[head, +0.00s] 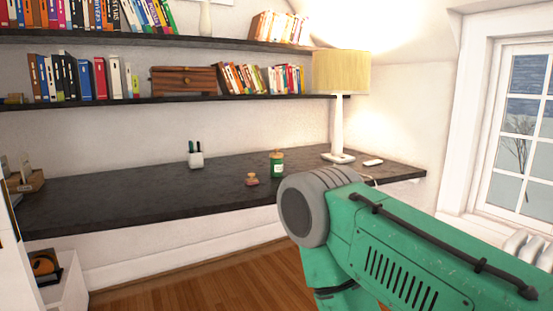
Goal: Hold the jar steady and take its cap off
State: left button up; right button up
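A small dark green jar (277,166) with a pale label stands upright on the dark desk (130,190), near its front edge and right of the middle. Its top looks brownish, like a cap sitting on it, but it is too small to tell clearly. A small reddish-pink object (252,181) lies just left of the jar, apart from it; I cannot tell what it is. A green and grey link of my own arm fills the lower right, in front of the desk's right part. Neither of my grippers shows in the head view.
A lamp (341,85) and a small white object (373,162) stand at the desk's right end. A white pen cup (196,160) is at the back. Shelves of books (180,98) hang above. The desk's left middle is clear.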

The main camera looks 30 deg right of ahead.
aim_at(274, 154)
jog(key=i+l, duration=0.15)
jog(key=l, duration=0.2)
jog(key=i+l, duration=0.1)
jog(key=l, duration=0.2)
jog(key=i+l, duration=0.15)
jog(key=l, duration=0.2)
jog(key=i+l, duration=0.15)
jog(key=l, duration=0.2)
